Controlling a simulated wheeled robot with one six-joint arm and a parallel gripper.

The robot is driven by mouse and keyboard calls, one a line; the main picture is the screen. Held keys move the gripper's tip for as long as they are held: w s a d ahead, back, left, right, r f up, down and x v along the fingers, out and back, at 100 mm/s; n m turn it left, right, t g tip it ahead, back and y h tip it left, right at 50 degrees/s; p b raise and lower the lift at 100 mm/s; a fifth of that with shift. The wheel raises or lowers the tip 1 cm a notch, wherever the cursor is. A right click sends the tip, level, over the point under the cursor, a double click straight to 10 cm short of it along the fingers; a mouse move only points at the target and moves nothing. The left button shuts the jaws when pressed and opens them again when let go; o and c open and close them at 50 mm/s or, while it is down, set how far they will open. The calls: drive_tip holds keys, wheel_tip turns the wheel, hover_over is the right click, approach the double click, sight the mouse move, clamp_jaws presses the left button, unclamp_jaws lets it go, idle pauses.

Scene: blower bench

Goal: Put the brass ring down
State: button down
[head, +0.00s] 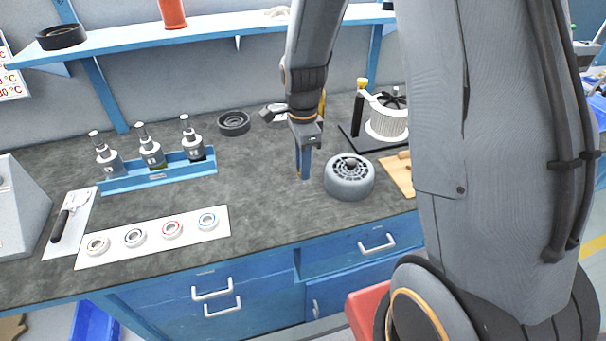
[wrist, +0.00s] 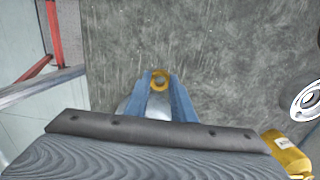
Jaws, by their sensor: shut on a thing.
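My gripper (head: 303,172) points down over the grey bench top, just left of the round grey slotted housing. In the wrist view, its two blue fingers (wrist: 160,88) are shut on the brass ring (wrist: 161,79), which sits between the fingertips with its hole showing. The bench surface lies below the ring, and I cannot tell how large the gap is. In the head view the ring is too small or hidden to make out.
The grey housing (head: 349,178) stands close right of my gripper. A white strip (head: 152,250) with several ringed parts and a blue rack (head: 163,181) with bottles stand left. A dark round part (head: 234,122) lies behind. The bench (head: 262,203) between strip and housing is clear.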

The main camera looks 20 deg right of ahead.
sight(303, 189)
drive_tip(key=shift+f+p, duration=0.45)
drive_tip(key=shift+f, duration=2)
drive_tip(key=shift+f, duration=0.3)
drive_tip(key=c, duration=1.5)
unclamp_jaws()
wheel_tip(303, 189, up, 11)
drive_tip(key=b, duration=0.2)
drive_tip(key=s+n, duration=0.5)
drive_tip(key=n, duration=0.1)
drive_tip(key=s+d+n, duration=0.1)
drive_tip(key=s+n, duration=0.3)
drive_tip(key=n, duration=0.2)
drive_tip(key=s+n+t, duration=0.1)
drive_tip(key=s+n, duration=0.4)
drive_tip(key=n, duration=0.1)
drive_tip(key=shift+s+d+r, duration=0.2)
drive_tip(key=shift+s+r, duration=0.15)
drive_tip(key=shift+r, duration=0.05)
